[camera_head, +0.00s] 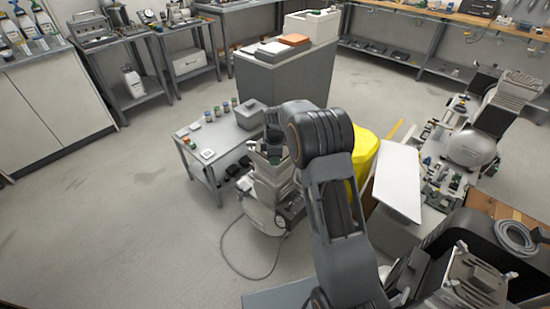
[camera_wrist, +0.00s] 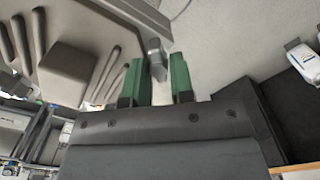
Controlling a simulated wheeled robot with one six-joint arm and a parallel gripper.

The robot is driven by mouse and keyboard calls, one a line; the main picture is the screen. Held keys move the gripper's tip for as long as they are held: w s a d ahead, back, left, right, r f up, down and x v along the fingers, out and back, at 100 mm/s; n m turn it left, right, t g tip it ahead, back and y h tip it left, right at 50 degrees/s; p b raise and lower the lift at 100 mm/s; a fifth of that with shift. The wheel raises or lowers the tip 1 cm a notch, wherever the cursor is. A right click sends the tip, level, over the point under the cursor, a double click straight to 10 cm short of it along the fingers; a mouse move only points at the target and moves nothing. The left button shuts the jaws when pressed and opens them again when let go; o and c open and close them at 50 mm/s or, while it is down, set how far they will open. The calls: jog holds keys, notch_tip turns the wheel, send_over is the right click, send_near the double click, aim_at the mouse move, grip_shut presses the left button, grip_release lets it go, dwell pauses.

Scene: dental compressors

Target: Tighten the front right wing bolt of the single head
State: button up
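A pale compressor (camera_head: 265,215) stands on the floor at the centre of the head view, partly behind my arm. My gripper (camera_head: 273,152) points down at its top; the contact there is too small to make out. In the wrist view, my gripper's two green fingers (camera_wrist: 163,82) stand either side of a small grey upright piece (camera_wrist: 156,58), which looks like a wing bolt. A narrow gap seems to show by the right finger; whether they press on it is unclear. A grey finned head (camera_wrist: 85,65) lies just left of the fingers.
A low grey table (camera_head: 215,158) with jars and small parts stands left of the compressor. A yellow object (camera_head: 363,155) and a white panel (camera_head: 398,180) are to the right. A cable (camera_head: 228,255) loops on the floor. The left floor is clear.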

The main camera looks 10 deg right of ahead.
grip_shut()
jog(key=shift+w+d+r+m, duration=0.1)
jog(key=shift+m, duration=0.3)
jog(key=m, duration=0.3)
jog(key=shift+w+m+p, duration=0.15)
jog(key=shift+m+p, duration=0.2)
jog(key=shift+m, duration=0.05)
jog(key=m, duration=0.4)
jog(key=shift+w+d, duration=0.1)
jog(key=m, duration=0.5)
jog(key=shift+w+d+p, duration=0.1)
jog(key=shift+d+p, duration=0.05)
jog(key=shift+p, duration=0.15)
jog(key=shift+d+r+m, duration=0.1)
jog(key=shift+d+m, duration=0.05)
jog(key=shift+m, duration=1.95)
